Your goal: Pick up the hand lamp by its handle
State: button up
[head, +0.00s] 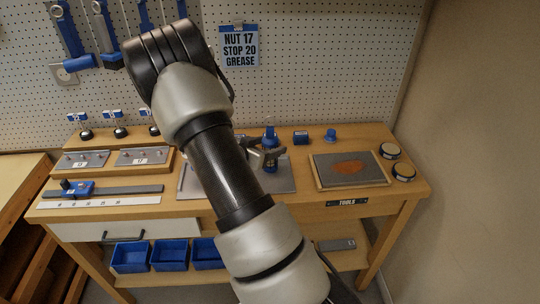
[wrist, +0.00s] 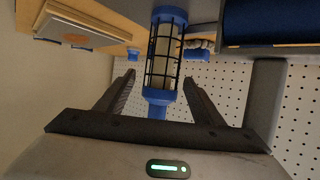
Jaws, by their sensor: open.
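The hand lamp (head: 270,134) stands on the grey mat (head: 284,183) in the middle of the bench, partly hidden behind my arm and gripper. In the wrist view, the lamp's dark wire cage (wrist: 163,55) sits between blue end parts. Its narrower blue handle (wrist: 158,95) reaches down between my fingers. My gripper (wrist: 158,76) is open, with one finger on each side of the lamp and a visible gap to both. In the head view, my gripper (head: 263,152) is at the lamp, mostly hidden by my arm.
A framed board with an orange patch (head: 319,178) lies to the right, beside two round tins (head: 390,151). A pegboard (head: 320,80) rises behind.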

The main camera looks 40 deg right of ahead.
aim_at(277, 141)
jog(key=x, duration=0.5)
jog(key=shift+w+d+r, duration=0.1)
jog(key=shift+d+r, duration=0.05)
jog(key=shift+r, duration=0.1)
jog(key=shift+c, duration=0.2)
jog(key=c, duration=1.3)
jog(key=shift+r, duration=0.15)
